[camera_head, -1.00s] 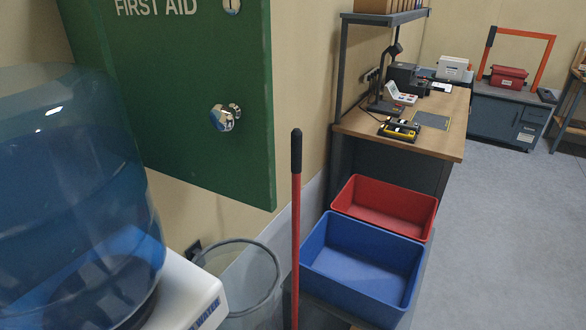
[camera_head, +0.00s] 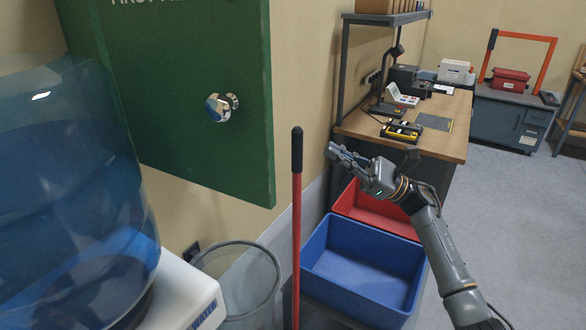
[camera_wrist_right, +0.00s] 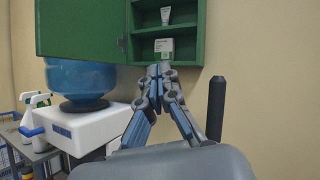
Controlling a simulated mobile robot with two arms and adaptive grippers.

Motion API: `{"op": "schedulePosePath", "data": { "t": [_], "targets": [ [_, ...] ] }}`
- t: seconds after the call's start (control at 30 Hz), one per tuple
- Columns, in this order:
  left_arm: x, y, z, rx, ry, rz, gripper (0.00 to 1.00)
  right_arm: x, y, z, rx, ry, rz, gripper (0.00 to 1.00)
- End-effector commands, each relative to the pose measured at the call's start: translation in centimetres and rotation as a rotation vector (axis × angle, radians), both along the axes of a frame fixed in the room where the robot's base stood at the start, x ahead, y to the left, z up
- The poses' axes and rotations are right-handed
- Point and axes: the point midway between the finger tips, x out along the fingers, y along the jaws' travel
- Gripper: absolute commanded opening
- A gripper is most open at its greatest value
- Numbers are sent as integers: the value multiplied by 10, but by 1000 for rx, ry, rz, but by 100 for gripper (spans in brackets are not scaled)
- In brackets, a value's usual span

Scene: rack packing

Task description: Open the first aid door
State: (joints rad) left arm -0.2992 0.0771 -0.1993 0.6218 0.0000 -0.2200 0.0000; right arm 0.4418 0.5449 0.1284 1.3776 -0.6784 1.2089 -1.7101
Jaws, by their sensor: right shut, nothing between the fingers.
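The green first aid door (camera_head: 175,60) fills the upper left of the head view, with a round shiny knob (camera_head: 218,107) near its right side. In the right wrist view the door (camera_wrist_right: 78,30) stands open at the left, and the green cabinet (camera_wrist_right: 168,32) shows shelves with a white tube (camera_wrist_right: 165,15) and a small box (camera_wrist_right: 163,47). My right gripper (camera_head: 336,152) is shut and empty, to the right of the door and apart from it. Its fingertips also show in the wrist view (camera_wrist_right: 160,70), below the shelves. My left gripper is not in view.
A blue water cooler bottle (camera_head: 75,190) stands in front of the door at left. A red pole with a black grip (camera_head: 296,230) stands upright between door and gripper. A bin (camera_head: 245,280), blue crate (camera_head: 365,265) and red crate (camera_head: 370,210) are below.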

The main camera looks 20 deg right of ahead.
Motion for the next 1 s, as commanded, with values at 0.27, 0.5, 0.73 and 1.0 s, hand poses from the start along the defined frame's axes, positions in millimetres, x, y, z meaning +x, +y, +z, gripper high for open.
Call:
{"op": "schedulePosePath", "data": {
  "t": [0.27, 0.5, 0.73, 1.0],
  "targets": [
    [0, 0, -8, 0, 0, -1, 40, -104, 22, 83, -644, -915, 12, 0],
    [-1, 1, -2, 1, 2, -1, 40, -118, 30, 88, -746, -1063, 27, 0],
    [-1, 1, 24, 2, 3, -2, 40, -116, 72, 92, -738, -1059, 28, 0],
    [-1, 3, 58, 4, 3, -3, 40, -116, 128, 92, -735, -1056, 26, 0]
  ]
}}
